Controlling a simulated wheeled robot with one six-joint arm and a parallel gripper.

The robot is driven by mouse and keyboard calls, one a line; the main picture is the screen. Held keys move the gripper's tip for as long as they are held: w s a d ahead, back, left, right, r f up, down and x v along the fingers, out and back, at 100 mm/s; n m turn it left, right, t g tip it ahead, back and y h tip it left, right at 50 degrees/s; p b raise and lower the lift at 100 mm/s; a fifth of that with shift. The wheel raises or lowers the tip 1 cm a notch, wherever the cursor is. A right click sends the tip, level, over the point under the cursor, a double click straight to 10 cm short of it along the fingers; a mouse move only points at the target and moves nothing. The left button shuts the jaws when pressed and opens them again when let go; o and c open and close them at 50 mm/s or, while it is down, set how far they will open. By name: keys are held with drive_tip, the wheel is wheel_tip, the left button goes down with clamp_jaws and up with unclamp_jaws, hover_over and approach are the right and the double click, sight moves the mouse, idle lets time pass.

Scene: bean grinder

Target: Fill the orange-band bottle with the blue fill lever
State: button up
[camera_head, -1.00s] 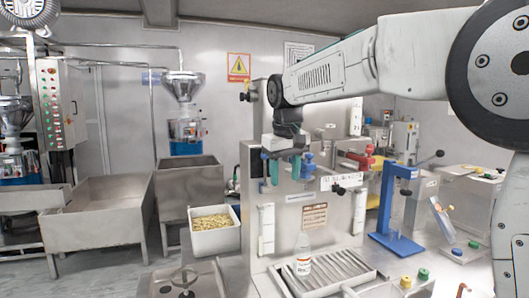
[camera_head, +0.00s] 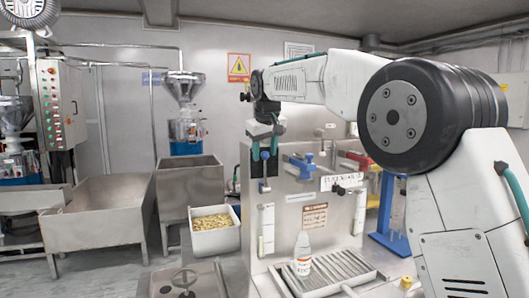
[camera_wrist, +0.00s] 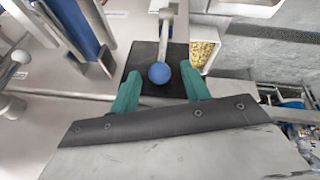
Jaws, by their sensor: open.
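The white bottle with an orange band (camera_head: 303,254) stands upright on the slatted metal tray at the front of the steel machine. My gripper (camera_head: 264,172) is in front of the machine's upper left face, up and to the left of the bottle. In the wrist view, my gripper's teal fingers (camera_wrist: 159,85) are open. A blue ball knob (camera_wrist: 159,74) on a metal lever appears between the fingertips, over a black plate. I cannot tell whether the fingers touch it.
A blue valve (camera_head: 302,162) sticks out of the machine face to the right of my gripper. The slatted tray (camera_head: 345,266) lies below. A blue stand (camera_head: 388,222) is at the right, partly behind my arm. A white bin of beans (camera_head: 215,238) stands left.

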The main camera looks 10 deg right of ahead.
drive_tip(key=shift+w+f, duration=0.1)
drive_tip(key=shift+f, duration=0.15)
drive_tip(key=shift+c, duration=0.3)
clamp_jaws()
drive_tip(key=shift+d+r, duration=0.1)
